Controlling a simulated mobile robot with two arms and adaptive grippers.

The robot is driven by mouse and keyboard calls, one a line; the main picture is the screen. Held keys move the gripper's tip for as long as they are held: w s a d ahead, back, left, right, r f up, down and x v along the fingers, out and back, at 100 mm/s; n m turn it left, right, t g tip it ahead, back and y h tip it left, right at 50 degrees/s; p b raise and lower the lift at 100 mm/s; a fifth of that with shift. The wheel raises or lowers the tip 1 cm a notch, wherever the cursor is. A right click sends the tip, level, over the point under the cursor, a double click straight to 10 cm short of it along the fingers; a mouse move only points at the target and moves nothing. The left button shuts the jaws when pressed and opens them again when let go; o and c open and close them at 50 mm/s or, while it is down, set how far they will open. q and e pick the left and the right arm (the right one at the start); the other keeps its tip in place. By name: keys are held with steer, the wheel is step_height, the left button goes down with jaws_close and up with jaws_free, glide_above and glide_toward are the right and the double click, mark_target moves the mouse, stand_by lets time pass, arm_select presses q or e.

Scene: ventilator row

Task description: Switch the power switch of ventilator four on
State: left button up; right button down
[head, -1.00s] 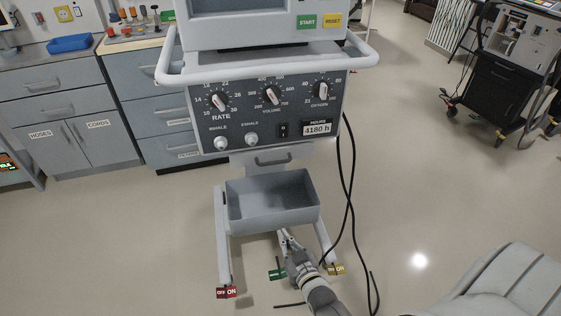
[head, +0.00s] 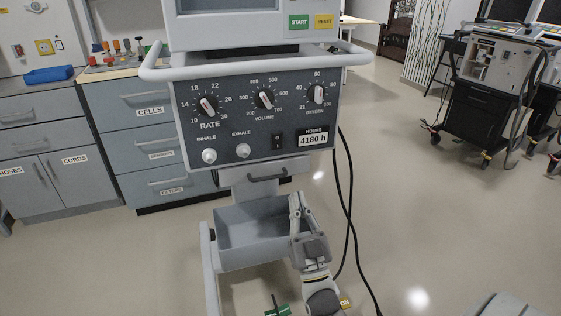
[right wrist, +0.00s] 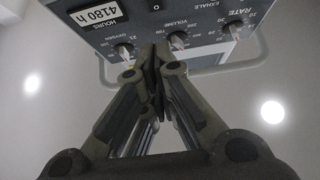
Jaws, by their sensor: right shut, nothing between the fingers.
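A ventilator (head: 186,135) with a dark control panel stands in front of me. I see no number on it that tells whether it is ventilator four. Its small black power switch (head: 277,142) sits low on the panel, left of the hours display (head: 312,140). I cannot tell its position. My right gripper (head: 295,196) is shut and empty, pointing up below the panel, in front of the grey basket and apart from the switch. My left gripper is out of view.
The grey basket (head: 235,262) hangs below the panel, beside my right gripper. A white handle rail (head: 160,68) runs around the ventilator. Black cables (head: 347,205) hang at its right. Drawers (head: 150,128) stand behind left; another machine (head: 490,80) stands far right.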

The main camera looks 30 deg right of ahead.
mark_target(277, 136)
steer(key=shift+w, duration=0.1)
